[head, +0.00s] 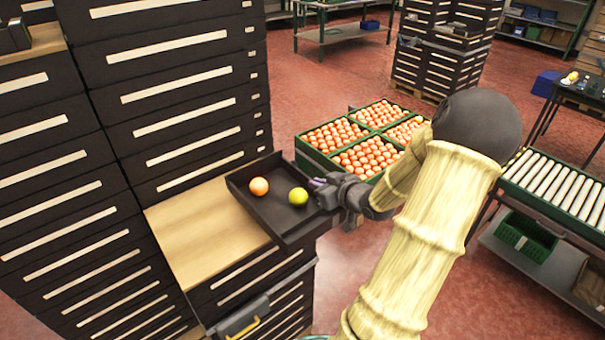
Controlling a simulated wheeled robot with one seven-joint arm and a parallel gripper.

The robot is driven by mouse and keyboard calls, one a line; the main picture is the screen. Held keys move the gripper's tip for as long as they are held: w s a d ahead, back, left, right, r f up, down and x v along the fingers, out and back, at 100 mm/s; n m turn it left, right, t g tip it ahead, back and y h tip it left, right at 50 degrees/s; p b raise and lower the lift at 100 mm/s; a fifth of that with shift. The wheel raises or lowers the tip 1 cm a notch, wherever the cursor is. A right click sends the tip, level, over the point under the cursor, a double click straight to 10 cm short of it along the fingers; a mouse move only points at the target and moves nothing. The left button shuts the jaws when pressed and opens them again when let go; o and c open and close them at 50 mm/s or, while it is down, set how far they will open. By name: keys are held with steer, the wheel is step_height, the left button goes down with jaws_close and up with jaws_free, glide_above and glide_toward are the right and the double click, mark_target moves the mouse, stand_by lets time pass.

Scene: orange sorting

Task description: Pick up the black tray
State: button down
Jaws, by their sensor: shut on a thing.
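The black tray (262,212) is a shallow, square, dark tray in the middle of the head view. The fingertips are small and partly hidden by the rim and the gripper body. The tray is over the right part of a wooden shelf top (195,240); I cannot tell whether it touches the wood.
Tall dark drawer stacks (165,90) stand close at the left and behind the tray. Green crates of oranges (365,155) are beyond my gripper. A roller conveyor (555,190) is at the right, with a green basket (525,237) below. Open red floor lies between.

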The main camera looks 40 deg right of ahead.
steer(key=s, duration=0.7)
steer(key=shift+d, duration=0.1)
steer(key=shift+w, duration=0.1)
